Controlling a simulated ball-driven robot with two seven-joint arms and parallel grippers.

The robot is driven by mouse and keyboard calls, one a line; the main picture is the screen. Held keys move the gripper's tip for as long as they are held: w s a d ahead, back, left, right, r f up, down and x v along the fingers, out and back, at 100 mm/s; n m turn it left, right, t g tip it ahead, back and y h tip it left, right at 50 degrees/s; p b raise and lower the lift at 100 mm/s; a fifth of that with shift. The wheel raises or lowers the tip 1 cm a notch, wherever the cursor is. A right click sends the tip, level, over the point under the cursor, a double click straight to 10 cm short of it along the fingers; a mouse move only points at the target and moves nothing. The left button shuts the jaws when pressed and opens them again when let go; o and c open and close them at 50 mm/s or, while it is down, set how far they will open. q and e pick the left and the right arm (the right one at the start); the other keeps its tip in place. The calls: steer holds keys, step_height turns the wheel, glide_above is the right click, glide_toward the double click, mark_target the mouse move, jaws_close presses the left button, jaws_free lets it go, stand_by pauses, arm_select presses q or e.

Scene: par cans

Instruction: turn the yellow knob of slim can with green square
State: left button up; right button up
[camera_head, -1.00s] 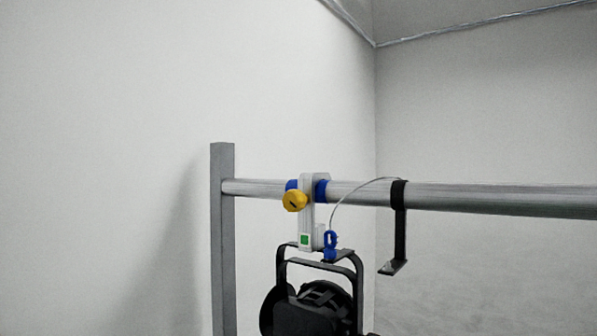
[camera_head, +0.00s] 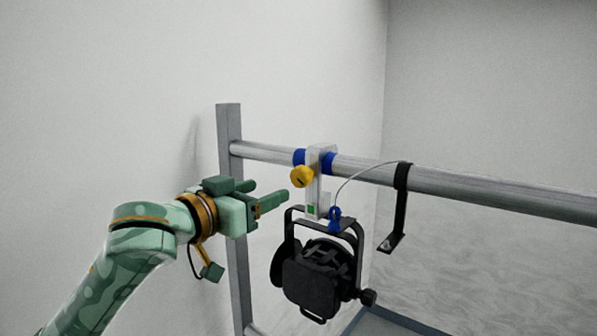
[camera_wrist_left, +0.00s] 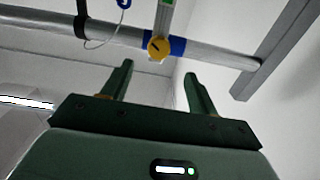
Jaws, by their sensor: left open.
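The slim black can (camera_head: 318,276) hangs from the horizontal pipe by a pale clamp (camera_head: 322,160) that bears a green square (camera_head: 311,210). The yellow knob (camera_head: 302,176) sticks out from the clamp's left side, between blue bands on the pipe. My left gripper (camera_head: 268,192) is open and empty, to the left of the knob and a little lower, apart from it. In the left wrist view the knob (camera_wrist_left: 158,47) shows beyond the gap between the two green fingers (camera_wrist_left: 157,85), with a dark slot on its face. My right gripper is out of view.
The grey pipe (camera_head: 450,186) runs to the right from an upright post (camera_head: 230,180). A black hook bracket (camera_head: 398,210) hangs on the pipe to the right, and a thin safety cable (camera_head: 362,168) loops to the clamp. A white wall stands behind on the left.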

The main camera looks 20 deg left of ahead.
mark_target(297, 178)
arm_select(q)
steer(key=p+x, duration=0.2)
steer(key=x, duration=0.9)
steer(key=shift+d, duration=0.1)
steer(key=c, duration=1)
